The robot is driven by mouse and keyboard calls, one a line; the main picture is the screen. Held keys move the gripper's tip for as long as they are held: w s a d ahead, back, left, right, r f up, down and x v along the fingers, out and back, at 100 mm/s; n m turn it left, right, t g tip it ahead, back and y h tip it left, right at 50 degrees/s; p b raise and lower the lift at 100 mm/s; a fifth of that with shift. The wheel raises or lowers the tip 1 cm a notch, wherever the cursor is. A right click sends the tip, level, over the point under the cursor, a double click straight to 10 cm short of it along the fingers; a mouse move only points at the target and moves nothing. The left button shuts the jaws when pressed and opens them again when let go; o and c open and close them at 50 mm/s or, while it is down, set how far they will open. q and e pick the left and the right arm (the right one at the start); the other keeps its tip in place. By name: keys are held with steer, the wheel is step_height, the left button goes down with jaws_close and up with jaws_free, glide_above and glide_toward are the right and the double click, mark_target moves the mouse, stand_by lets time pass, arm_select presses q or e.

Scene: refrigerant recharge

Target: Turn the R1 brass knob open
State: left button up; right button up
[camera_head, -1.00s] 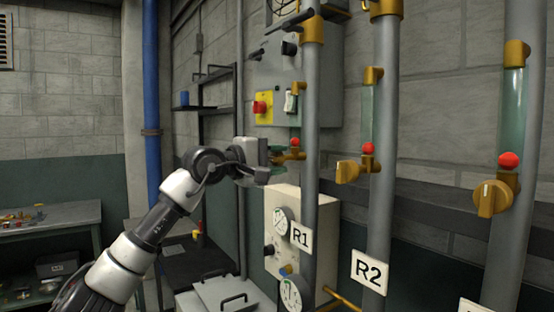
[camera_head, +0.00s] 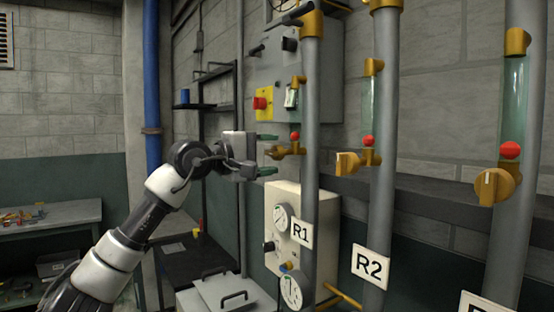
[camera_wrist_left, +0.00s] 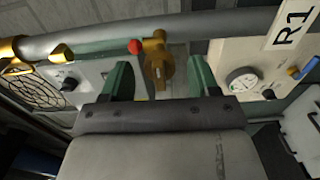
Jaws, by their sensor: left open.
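The R1 brass knob (camera_head: 276,152) sits on the nearest-left grey pipe, below a small red ball (camera_head: 295,136) and above the R1 label (camera_head: 301,232). My left gripper (camera_head: 268,154) is open beside the knob, its green fingers pointing right toward it. In the left wrist view the knob (camera_wrist_left: 158,64) shows ahead, lying between the two open green fingers (camera_wrist_left: 160,78), with no clear contact. The knob's handle points away from the pipe toward the gripper. My right gripper is not in view.
The R2 brass knob (camera_head: 348,163) and a third brass knob (camera_head: 494,186) are on pipes to the right. A grey electrical box (camera_head: 305,75) is behind the R1 pipe. A white gauge box (camera_head: 284,215) is below the gripper. A blue pipe (camera_head: 152,110) stands left.

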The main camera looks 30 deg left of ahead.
arm_select(q)
steer(key=b+v, duration=0.2)
steer(key=v, duration=0.6)
steer(key=shift+b, duration=0.35)
steer(key=shift+s, duration=0.1)
